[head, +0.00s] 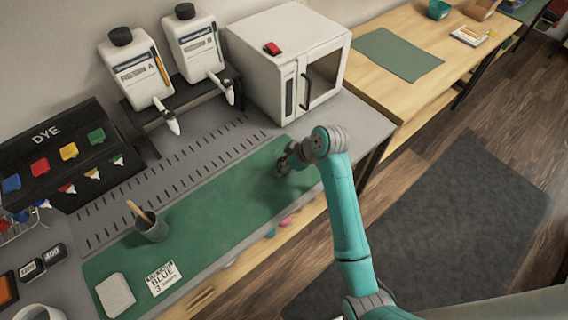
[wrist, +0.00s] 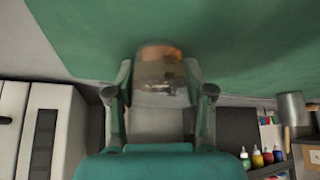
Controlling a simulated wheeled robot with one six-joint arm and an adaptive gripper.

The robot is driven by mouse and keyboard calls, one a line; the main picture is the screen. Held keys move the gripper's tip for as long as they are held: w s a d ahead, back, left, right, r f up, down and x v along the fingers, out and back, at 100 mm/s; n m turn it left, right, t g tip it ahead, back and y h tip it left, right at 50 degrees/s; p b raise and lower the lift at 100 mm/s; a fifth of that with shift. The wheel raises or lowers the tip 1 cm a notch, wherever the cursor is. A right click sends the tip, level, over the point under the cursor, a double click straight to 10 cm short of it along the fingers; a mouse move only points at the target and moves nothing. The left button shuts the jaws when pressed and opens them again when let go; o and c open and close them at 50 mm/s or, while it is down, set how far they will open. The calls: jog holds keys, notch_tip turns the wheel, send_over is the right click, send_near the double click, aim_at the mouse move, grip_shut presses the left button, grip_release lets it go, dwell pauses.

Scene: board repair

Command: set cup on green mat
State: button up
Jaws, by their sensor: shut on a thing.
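My gripper (head: 288,163) is low over the right end of the long green mat (head: 215,205) on the grey bench. In the wrist view my gripper (wrist: 160,92) is shut on a clear, brownish-looking cup (wrist: 160,68) between its fingers. The green mat (wrist: 240,45) fills the background behind the cup. I cannot tell whether the cup touches the mat. In the head view the cup is too small and hidden by my gripper to make out. A second, smaller green mat (head: 398,54) lies bare on the wooden table.
A grey pot with a stick (head: 152,228), a white block (head: 115,295) and a BLUE label card (head: 162,278) are on the long mat's left part. A white oven (head: 285,55), resin dispensers (head: 135,70) and a dye rack (head: 60,150) stand behind. The mat's middle is clear.

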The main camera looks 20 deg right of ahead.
jog(key=o, duration=1.3)
jog(key=shift+f, duration=0.1)
jog(key=v, duration=1.2)
jog(key=shift+a, duration=0.1)
